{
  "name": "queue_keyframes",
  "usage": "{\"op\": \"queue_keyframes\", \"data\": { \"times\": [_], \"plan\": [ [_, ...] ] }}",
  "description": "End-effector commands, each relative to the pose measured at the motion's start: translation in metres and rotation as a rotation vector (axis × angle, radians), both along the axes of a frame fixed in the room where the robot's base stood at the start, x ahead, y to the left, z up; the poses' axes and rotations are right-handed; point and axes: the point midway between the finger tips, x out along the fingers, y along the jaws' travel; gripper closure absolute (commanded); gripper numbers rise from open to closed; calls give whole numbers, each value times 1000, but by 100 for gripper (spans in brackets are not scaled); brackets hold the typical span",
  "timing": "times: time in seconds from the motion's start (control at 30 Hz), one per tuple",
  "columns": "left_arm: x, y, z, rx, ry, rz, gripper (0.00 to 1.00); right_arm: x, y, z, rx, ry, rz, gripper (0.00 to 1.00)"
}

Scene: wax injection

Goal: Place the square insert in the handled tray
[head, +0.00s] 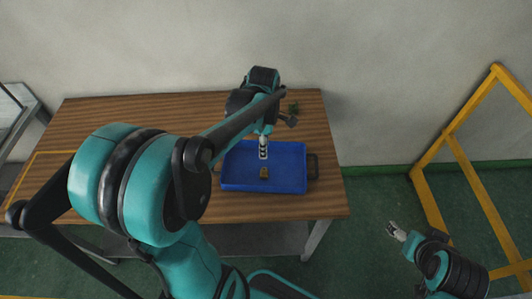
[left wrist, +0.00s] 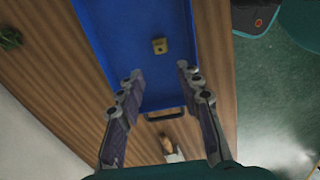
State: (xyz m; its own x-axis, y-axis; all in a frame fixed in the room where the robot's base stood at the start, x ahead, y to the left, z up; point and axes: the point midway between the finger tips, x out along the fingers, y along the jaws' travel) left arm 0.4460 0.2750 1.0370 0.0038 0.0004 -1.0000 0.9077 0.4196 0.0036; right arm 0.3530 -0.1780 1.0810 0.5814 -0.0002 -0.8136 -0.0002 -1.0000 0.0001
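The square insert is a small yellow-brown block (head: 264,172) lying in the blue handled tray (head: 235,182), near its front middle. In the left wrist view the insert (left wrist: 160,46) shows a dark spot and lies on the bare tray floor (left wrist: 118,40), beyond my fingertips. My left gripper (head: 263,153) hangs over the tray, just behind the insert in the head view. In the left wrist view its two fingers (left wrist: 158,80) are spread apart with nothing between the tips. My right gripper (head: 396,232) is low at the right, off the table; its fingers are too small to judge.
The wooden table (head: 120,112) has bare room left of the tray. Small green and brown items (head: 292,115) stand behind the tray. A dark tray handle (left wrist: 166,115) shows between my left fingers. A yellow-framed barrier (head: 455,145) stands at the right.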

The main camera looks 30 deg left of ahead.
Motion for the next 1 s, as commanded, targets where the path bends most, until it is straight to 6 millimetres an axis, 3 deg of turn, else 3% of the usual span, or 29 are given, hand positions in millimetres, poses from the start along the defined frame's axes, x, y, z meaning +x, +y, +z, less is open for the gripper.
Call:
{"op": "queue_keyframes", "data": {
  "times": [0.17, 0.4, 0.6, 0.8, 1.0],
  "plan": [
    [-16, -20, 19, 31, -86, -298, 64, 0, 0, 0, 0, 0, 0, 30],
    [-59, -64, 43, 242, -299, -1147, 64, 0, 0, 0, 0, 0, 0, 30],
    [-84, -88, 45, 487, -383, -1695, 64, 0, 0, 0, 0, 0, 0, 30],
    [-92, -96, 44, 615, -394, -1915, 64, 0, 0, 0, 0, 0, 0, 30],
    [-92, -97, 44, 625, -394, -1931, 64, 0, 0, 0, 0, 0, 0, 30]
  ]
}}
